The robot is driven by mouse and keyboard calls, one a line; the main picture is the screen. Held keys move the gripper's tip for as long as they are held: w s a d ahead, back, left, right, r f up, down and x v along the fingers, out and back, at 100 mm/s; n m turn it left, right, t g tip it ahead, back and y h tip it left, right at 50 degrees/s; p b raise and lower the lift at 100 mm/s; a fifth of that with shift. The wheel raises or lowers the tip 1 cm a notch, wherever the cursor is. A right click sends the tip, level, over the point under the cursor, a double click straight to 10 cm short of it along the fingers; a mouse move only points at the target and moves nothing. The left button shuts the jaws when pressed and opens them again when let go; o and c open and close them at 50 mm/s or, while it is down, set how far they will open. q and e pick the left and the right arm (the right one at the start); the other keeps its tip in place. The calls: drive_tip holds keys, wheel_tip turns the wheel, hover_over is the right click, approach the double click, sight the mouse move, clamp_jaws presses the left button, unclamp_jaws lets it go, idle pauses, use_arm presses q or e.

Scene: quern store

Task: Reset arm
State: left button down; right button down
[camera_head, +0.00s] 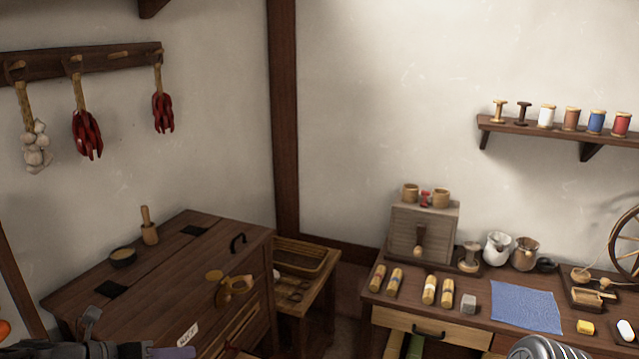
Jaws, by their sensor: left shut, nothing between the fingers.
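My left gripper (172,352) shows at the bottom left edge of the head view, partly cut off by the frame. It is shut and empty, in front of the dark wooden chest (160,275). My right gripper does not show.
At right, a wooden table (480,318) bears a blue cloth (526,306), several wooden rolls, jugs and a small drawer box (422,232). A low stand with a basket (301,256) fills the corner between.

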use_arm(q)
drive_tip(key=s+a+f+m+g+y, duration=0.1)
drive_tip(key=a+f+m+y, duration=0.35)
drive_tip(key=f+m, duration=0.5)
drive_tip(key=s+d+f+m+g+y, duration=0.1)
drive_tip(key=s+d+f+m+g, duration=0.15)
drive_tip(key=f+m, duration=0.45)
drive_tip(key=s+d+f+m+g+y, duration=0.1)
drive_tip(key=s+d+f+m, duration=0.15)
drive_tip(key=f+m, duration=0.45)
drive_tip(key=s+d+f+m+g+h, duration=0.1)
drive_tip(key=s+d+f+m, duration=0.4)
drive_tip(key=s+d+f, duration=0.2)
drive_tip(key=s+d+f+m+g+h, duration=0.1)
drive_tip(key=s+d+f+m, duration=0.4)
drive_tip(key=s+d, duration=0.6)
wheel_tip(320, 180, down, 2)
drive_tip(key=shift+d+g, duration=0.15)
drive_tip(key=shift+g, duration=0.6)
drive_tip(key=c, duration=2.2)
unclamp_jaws()
drive_tip(key=shift+s, duration=0.1)
